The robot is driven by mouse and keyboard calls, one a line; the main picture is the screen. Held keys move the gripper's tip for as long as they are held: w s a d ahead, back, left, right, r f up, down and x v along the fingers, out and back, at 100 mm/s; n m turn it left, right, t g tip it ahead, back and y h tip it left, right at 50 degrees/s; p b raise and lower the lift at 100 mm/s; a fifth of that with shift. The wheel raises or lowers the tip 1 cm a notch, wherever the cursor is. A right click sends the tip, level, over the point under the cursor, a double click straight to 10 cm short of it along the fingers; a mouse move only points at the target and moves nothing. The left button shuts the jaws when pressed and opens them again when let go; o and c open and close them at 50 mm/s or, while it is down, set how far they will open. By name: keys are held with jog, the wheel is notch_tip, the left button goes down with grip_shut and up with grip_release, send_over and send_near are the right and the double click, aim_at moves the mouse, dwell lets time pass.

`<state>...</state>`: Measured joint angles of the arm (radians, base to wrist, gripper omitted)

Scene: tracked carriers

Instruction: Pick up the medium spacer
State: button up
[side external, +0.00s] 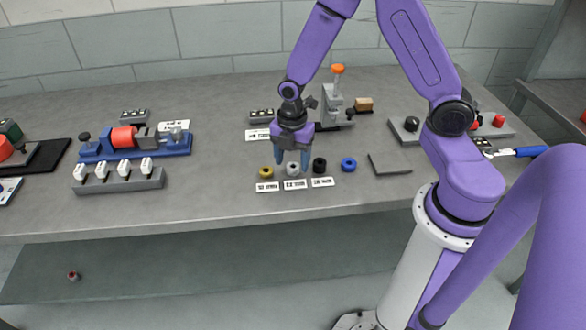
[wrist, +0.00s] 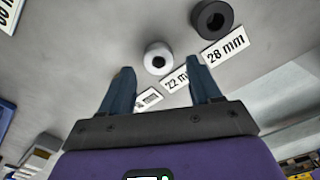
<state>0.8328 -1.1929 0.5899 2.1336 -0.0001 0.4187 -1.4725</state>
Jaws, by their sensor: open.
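The white spacer (side external: 293,169), a short ring behind the middle label, stands in a row between a yellow spacer (side external: 266,172) and a black spacer (side external: 319,165). In the wrist view the white spacer (wrist: 151,53) lies just past my fingertips, lined up with the gap, beside a label that starts "22 m" (wrist: 176,80). The black spacer (wrist: 204,13) is up and right, by the "28 mm" label (wrist: 225,47). My gripper (side external: 292,164) is open and empty, pointing down over the white spacer. Its height above the spacer is hard to judge.
A blue ring (side external: 348,164) sits right of the black spacer, and a grey plate (side external: 390,163) beyond it. A grey stand with an orange knob (side external: 337,70) rises behind. A blue fixture (side external: 135,147) and a rack with white pieces (side external: 118,181) are left.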

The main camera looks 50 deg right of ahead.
jog(key=shift+f, duration=1)
jog(key=c, duration=1.2)
jog(key=shift+o, duration=0.2)
jog(key=shift+r, duration=0.2)
